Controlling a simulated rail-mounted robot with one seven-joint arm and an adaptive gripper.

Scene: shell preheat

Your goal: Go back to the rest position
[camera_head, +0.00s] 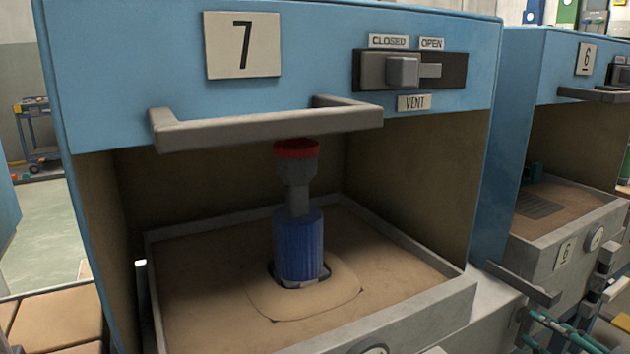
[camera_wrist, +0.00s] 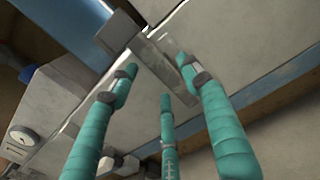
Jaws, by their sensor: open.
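My gripper (camera_wrist: 157,72) shows its teal fingers spread apart in the wrist view, with nothing held between them. A grey metal bar (camera_wrist: 176,68) lies beyond the fingertips; I cannot tell whether they touch it. In the head view, teal finger parts of my gripper (camera_head: 560,330) show at the lower right, in front of station 6 and partly cut off by the frame edge.
Blue station 7 (camera_head: 130,60) stands open, its grey handle (camera_head: 265,122) jutting forward. A red-topped blue cylinder (camera_head: 298,245) stands upright in its sand-filled tray (camera_head: 455,300). A grey handle (camera_head: 515,283) sticks out near my gripper. Station 6 (camera_head: 510,130) is at right.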

